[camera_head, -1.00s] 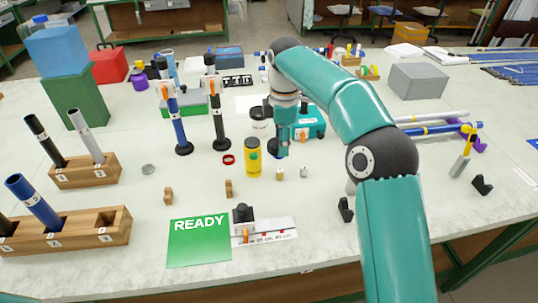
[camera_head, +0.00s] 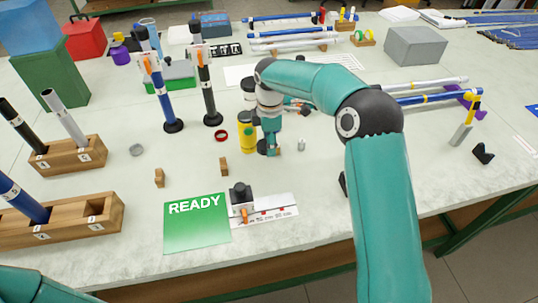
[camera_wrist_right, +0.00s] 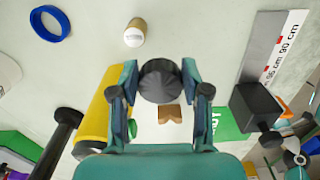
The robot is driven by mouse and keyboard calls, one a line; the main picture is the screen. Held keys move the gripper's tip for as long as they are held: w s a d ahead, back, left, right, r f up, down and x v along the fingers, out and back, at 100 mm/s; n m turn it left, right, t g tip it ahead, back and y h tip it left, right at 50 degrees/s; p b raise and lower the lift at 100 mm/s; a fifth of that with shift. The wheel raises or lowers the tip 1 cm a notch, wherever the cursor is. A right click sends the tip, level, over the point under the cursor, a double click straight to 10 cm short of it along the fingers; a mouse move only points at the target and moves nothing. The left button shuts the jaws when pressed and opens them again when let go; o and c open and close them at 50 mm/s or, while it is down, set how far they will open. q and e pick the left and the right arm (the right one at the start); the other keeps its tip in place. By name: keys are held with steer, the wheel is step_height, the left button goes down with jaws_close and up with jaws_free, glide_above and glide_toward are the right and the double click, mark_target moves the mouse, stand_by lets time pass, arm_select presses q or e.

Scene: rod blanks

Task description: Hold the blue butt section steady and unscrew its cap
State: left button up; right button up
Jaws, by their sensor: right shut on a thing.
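The blue butt section (camera_head: 24,205) leans in a hole of the front wooden block (camera_head: 60,238) at the left of the head view. Its upper end is cut off by the picture edge, so I cannot see whether a cap is on it. My right gripper (camera_head: 268,149) is low over the table beside the yellow bottle (camera_head: 247,133). In the right wrist view its fingers (camera_wrist_right: 160,88) are shut on a dark, round, ridged cap (camera_wrist_right: 160,80). Part of my left arm shows at the bottom left of the head view; its gripper is outside the picture.
Two rods stand upright on round bases, one blue (camera_head: 163,100) and one black (camera_head: 209,98). A red ring (camera_head: 221,136), a small silver piece (camera_head: 301,145) and wooden pieces lie around the gripper. A green READY mat (camera_head: 197,230) and a ruler (camera_head: 275,210) lie in front.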

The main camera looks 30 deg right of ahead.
mark_target(269, 161)
steer(key=shift+f, duration=2.75)
steer(key=o, duration=1.3)
steer(key=shift+f, duration=0.1)
step_height(269, 161, up, 12)
steer(key=shift+f, duration=0.1)
steer(key=shift+r, duration=0.25)
